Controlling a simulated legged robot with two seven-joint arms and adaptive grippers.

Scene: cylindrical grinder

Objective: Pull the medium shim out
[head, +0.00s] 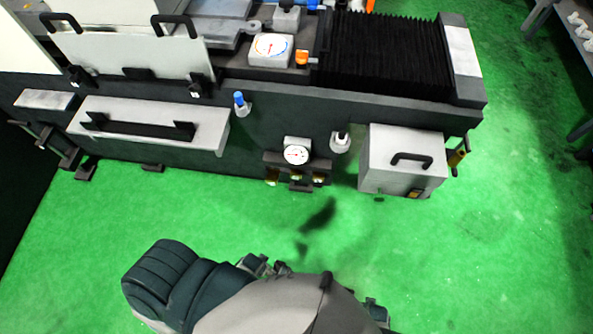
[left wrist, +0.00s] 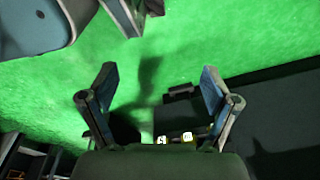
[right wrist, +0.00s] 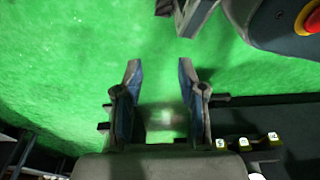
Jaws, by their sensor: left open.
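Several small shims with yellow tags sit in a holder low on the grinder's front. The middle shim (head: 296,178) hangs under a round dial gauge (head: 296,155); its lettering is too small to read. In the right wrist view a row of three tags shows: one marked S (right wrist: 219,143), a middle one (right wrist: 243,141) and an end one (right wrist: 272,136). My left gripper (left wrist: 158,75) is open and empty; two tags (left wrist: 187,136) show low between its fingers. My right gripper (right wrist: 160,72) is open and empty, with the tags to its right.
The grinder's dark front (head: 250,130) carries a grey drawer (head: 160,119) at left and a grey box with a handle (head: 402,155) at right. Nozzle-like fittings (head: 341,143) stick out beside the gauge. Green floor (head: 450,260) is clear before the machine.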

